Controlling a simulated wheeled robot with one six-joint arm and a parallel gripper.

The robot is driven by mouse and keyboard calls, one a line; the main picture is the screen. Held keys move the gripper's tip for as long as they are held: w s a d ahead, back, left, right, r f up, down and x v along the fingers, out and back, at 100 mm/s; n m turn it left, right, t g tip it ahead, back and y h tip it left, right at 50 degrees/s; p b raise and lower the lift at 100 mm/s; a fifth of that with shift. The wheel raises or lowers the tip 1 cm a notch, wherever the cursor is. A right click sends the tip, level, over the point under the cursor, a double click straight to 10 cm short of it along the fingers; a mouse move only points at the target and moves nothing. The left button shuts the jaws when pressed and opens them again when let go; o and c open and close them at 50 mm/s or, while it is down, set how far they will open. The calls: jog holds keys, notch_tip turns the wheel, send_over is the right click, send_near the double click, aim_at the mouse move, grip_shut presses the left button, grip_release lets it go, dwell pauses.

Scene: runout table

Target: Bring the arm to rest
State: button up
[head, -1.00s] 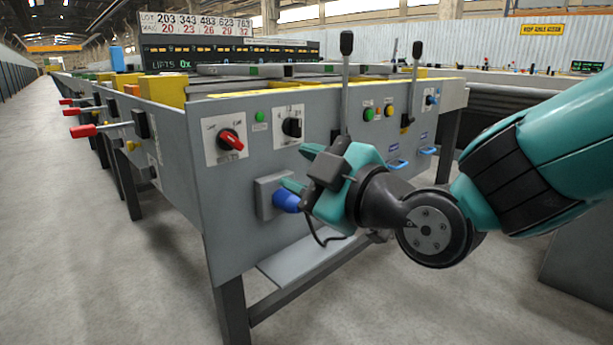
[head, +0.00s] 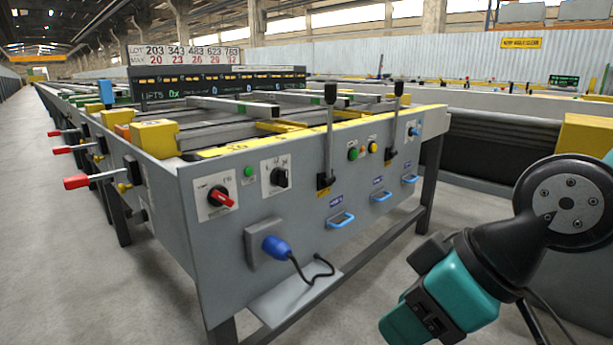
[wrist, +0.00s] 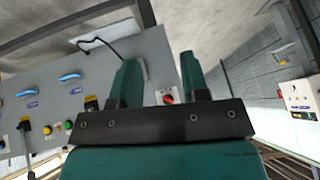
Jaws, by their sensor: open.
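My gripper shows at the lower right of the head view (head: 400,335), with its fingertips cut off or hidden at the bottom edge. It hangs in front of and to the right of the grey control panel (head: 290,215), apart from it. In the wrist view my gripper's two teal fingers (wrist: 160,80) stand apart with nothing between them but background. The panel with its red rotary switch (wrist: 167,97) lies behind the fingers there. A blue plug (head: 277,247) with a black cable sits in its socket on the panel.
Two black levers (head: 329,130) rise along the panel, and blue pull handles (head: 341,220) stick out from its front. Red-tipped levers (head: 77,182) jut out from the table's left side. The concrete floor (head: 60,270) at left is clear. A yellow block (head: 595,150) stands at right.

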jog(key=s+d+r+m+g+h+p, duration=0.2)
jog(key=s+d, duration=0.2)
jog(key=s, duration=0.2)
notch_tip(320, 180, up, 38)
jog(key=p, duration=3.7)
jog(key=shift+w+f+g, duration=0.2)
jog(key=shift+f+g, duration=0.05)
jog(key=shift+g, duration=0.05)
jog(key=shift+d, duration=0.1)
